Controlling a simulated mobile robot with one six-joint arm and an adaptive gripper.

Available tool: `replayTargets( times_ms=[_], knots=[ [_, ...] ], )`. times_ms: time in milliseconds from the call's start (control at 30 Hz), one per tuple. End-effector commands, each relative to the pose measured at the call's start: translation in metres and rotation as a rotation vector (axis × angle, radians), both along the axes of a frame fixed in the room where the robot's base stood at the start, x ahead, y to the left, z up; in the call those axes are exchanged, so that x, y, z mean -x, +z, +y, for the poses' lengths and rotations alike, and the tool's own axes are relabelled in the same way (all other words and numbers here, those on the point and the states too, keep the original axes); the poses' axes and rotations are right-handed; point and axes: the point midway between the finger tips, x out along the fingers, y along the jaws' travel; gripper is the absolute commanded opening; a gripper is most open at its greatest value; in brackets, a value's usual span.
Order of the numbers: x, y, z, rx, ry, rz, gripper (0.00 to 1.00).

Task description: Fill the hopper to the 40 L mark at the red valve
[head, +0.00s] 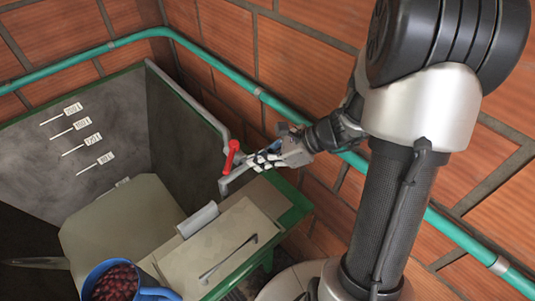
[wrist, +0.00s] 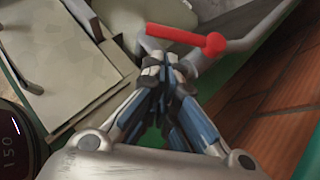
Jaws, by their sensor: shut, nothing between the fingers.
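The red valve handle (head: 230,157) sits on a grey pipe at the hopper's right edge. It also shows in the wrist view (wrist: 180,35) as a red lever with a round knob. My gripper (head: 262,162) is shut and empty just right of the handle. In the wrist view the closed fingertips (wrist: 165,72) lie just below the lever; I cannot tell whether they touch it. The hopper (head: 185,140) is an open grey bin with several labelled level marks (head: 82,124) on its back wall. The labels are too small to read surely. No water surface is clear inside.
A blue container (head: 92,275) of dark red fruit stands at the lower left. A beige cover with a slim handle (head: 228,258) lies in front of the hopper. A green pipe (head: 225,70) runs along the brick wall.

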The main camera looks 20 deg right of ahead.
Motion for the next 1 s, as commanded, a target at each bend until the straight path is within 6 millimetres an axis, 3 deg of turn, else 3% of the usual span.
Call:
replayTargets(
  times_ms=[100,300,1000],
  knots=[
    [-0.009,-0.016,0.016,-0.001,0.004,0.001,0.00],
    [-0.019,-0.030,0.031,0.001,0.003,0.000,0.00],
    [-0.021,-0.033,0.045,0.003,0.003,-0.001,0.00]
  ],
)
